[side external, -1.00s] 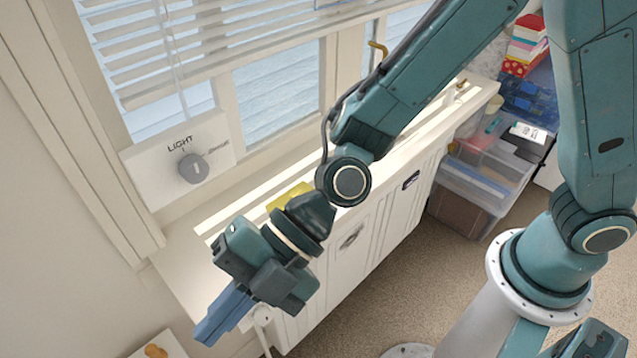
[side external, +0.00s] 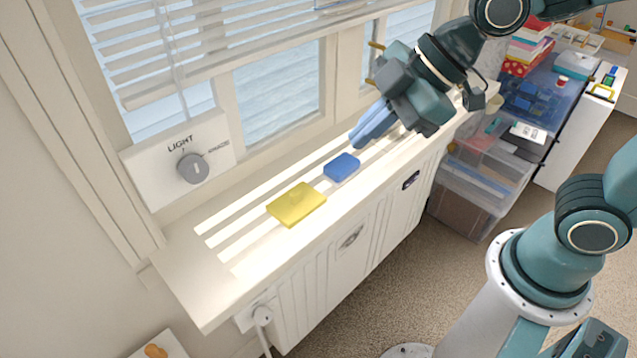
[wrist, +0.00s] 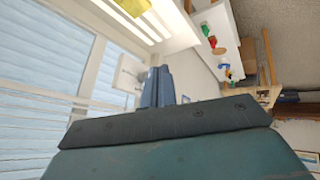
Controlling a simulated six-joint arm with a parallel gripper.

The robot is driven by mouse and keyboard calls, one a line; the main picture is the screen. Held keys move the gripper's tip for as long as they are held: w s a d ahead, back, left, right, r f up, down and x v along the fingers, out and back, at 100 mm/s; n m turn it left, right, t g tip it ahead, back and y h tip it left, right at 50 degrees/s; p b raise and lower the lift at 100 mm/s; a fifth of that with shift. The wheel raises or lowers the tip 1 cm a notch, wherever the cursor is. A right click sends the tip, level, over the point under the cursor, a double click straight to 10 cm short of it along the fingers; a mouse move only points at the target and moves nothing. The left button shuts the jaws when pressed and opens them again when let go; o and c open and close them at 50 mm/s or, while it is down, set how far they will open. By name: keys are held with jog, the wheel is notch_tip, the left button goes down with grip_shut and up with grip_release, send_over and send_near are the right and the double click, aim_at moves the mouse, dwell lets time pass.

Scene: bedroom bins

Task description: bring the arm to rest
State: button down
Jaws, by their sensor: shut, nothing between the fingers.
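My gripper (side external: 371,127) is in the side external view, above the far part of the white sill by the window. Its blue fingers point down and to the left, shut with nothing between them. In the wrist view the shut fingers (wrist: 158,88) show at the middle, pointing away from the camera. My gripper is apart from the blue block (side external: 342,167) and the flat yellow piece (side external: 297,204), which lie on the sill (side external: 190,282).
A light dial (side external: 193,168) is on the wall at left. Window blinds (side external: 200,40) hang behind the sill. Clear plastic bins (side external: 480,185) stand at the right, with a box stack above. Carpet (side external: 400,285) is open between sill and my base.

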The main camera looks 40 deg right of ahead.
jog(key=s+d+r+m+h, duration=0.2)
jog(key=s+d+m+h, duration=0.2)
jog(key=s+d+m, duration=0.6)
jog(key=d+m, duration=0.3)
jog(key=d, duration=0.1)
jog(key=shift+s+d+h, duration=0.2)
jog(key=shift+d+h, duration=0.15)
jog(key=shift+h, duration=0.05)
